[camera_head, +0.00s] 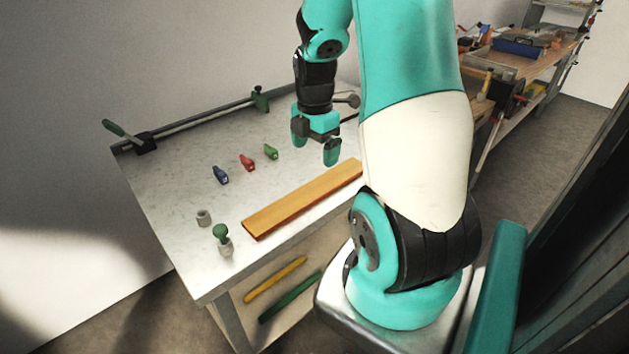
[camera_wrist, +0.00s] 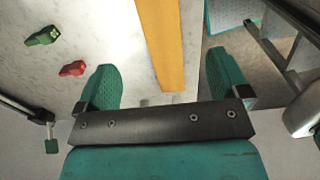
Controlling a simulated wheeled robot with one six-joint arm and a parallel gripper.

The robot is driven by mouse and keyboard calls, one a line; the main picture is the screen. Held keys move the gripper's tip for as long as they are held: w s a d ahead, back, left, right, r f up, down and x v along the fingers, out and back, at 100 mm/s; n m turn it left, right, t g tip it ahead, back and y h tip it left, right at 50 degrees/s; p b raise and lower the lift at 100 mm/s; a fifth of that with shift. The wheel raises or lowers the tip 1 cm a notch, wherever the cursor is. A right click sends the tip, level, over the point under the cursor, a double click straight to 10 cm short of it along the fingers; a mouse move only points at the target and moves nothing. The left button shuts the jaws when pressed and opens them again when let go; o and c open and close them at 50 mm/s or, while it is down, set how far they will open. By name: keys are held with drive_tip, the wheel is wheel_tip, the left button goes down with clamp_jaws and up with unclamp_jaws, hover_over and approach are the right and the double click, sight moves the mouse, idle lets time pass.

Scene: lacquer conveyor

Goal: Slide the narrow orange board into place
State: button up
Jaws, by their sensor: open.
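The narrow orange board (camera_head: 300,201) lies flat along the near right edge of the light grey table (camera_head: 185,195). Its right end is hidden behind my arm in the head view. In the wrist view the board (camera_wrist: 160,35) runs from the top edge down to an end between my fingers. My gripper (camera_head: 316,143) is open and empty, above the table near the board's far end. In the wrist view my gripper (camera_wrist: 163,77) has its fingers spread on either side of the board's line, and I see no contact with it.
Blue (camera_head: 220,175), red (camera_head: 248,163) and green (camera_head: 271,152) small pieces stand left of the board. A clamp bar (camera_head: 200,120) runs along the back edge.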

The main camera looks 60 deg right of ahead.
sight(315, 189)
wheel_tip(315, 189, down, 11)
drive_tip(key=shift+f, duration=0.1)
drive_tip(key=shift+c, duration=0.4)
drive_tip(key=c, duration=1)
drive_tip(key=shift+w+a, duration=0.25)
drive_tip(key=shift+a, duration=0.75)
drive_tip(key=shift+w+a, duration=0.25)
drive_tip(key=shift+a, duration=0.75)
drive_tip(key=shift+c, duration=0.2)
